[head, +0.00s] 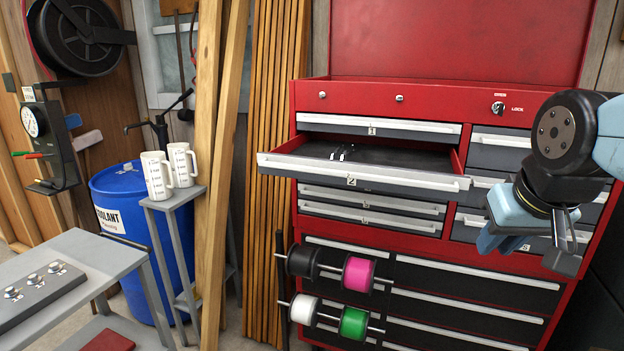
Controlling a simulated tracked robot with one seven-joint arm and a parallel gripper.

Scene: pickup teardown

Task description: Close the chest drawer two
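The red tool chest (310,95) stands at the back right. Its drawer two (300,170), with a grey front, a white handle bar and a "2" label, is pulled out well past the drawers above and below it. A few small tools (342,152) lie on its dark liner. My gripper (567,240) hangs at the right, in front of the chest's right-hand drawers, to the right of drawer two and apart from its handle. Nothing shows in it. Its fingers are seen at an angle, and I cannot tell whether they are open.
Drawer one (375,130) above and the drawers below look shut. Spools (357,273) on rods stick out from the chest's lower front. A stand with mugs (157,175), a blue barrel (120,205) and a grey table (70,265) stand left. Wooden planks (222,130) lean beside the chest.

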